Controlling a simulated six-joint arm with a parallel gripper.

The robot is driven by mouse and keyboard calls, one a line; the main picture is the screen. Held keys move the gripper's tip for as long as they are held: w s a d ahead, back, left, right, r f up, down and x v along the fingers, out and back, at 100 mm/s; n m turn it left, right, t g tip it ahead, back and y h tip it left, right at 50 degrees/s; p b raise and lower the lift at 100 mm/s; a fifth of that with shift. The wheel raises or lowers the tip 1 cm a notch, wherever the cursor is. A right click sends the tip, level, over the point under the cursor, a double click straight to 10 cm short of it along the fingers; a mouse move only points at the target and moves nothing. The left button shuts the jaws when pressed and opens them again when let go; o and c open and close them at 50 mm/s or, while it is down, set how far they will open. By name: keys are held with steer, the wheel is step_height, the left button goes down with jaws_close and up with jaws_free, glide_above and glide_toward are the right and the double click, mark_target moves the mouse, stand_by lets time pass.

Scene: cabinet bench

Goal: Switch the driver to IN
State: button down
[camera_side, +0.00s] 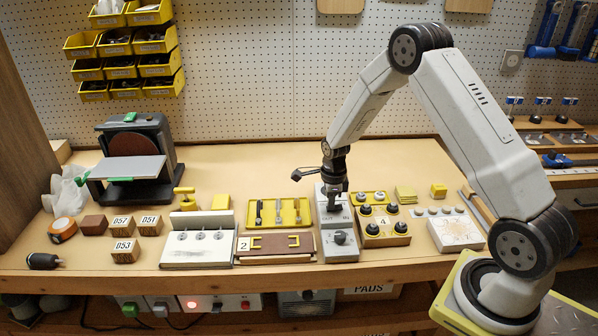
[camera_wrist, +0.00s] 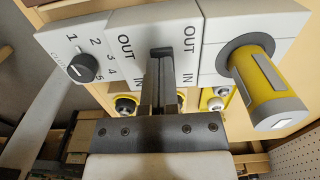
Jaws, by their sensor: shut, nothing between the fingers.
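The driver unit (camera_side: 338,250) is a light grey box on the bench, with a dark round knob near its front in the side view. In the wrist view its pale face (camera_wrist: 210,62) carries a dial (camera_wrist: 82,67) numbered from 1 upward and two OUT/IN label pairs. A yellow cylinder with grey bands (camera_wrist: 262,78) stands at the other end. My gripper (camera_side: 333,206) is over the rear part of the unit, pointing down. In the wrist view its shut, empty fingers (camera_wrist: 160,56) lie between the label pairs. They hide whatever switch sits there, so its position and any contact cannot be told.
A wooden block with several black knobs (camera_side: 384,241) stands close on the right. A yellow tray of small tools (camera_side: 290,222) and a brown case (camera_side: 262,247) are close on the left. A bench sander (camera_side: 132,150) is far left.

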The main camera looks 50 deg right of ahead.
mark_target(336, 208)
steer(key=shift+s+d+f, duration=0.1)
steer(key=shift+s+d, duration=0.05)
steer(key=shift+s+d+r, duration=0.2)
steer(key=shift+s+d, duration=0.2)
steer(key=shift+s, duration=0.05)
stand_by(0.3)
steer(key=shift+r, duration=0.15)
step_height(336, 208, up, 14)
stand_by(1.0)
steer(key=shift+w+a, duration=0.3)
steer(key=shift+w, duration=0.4)
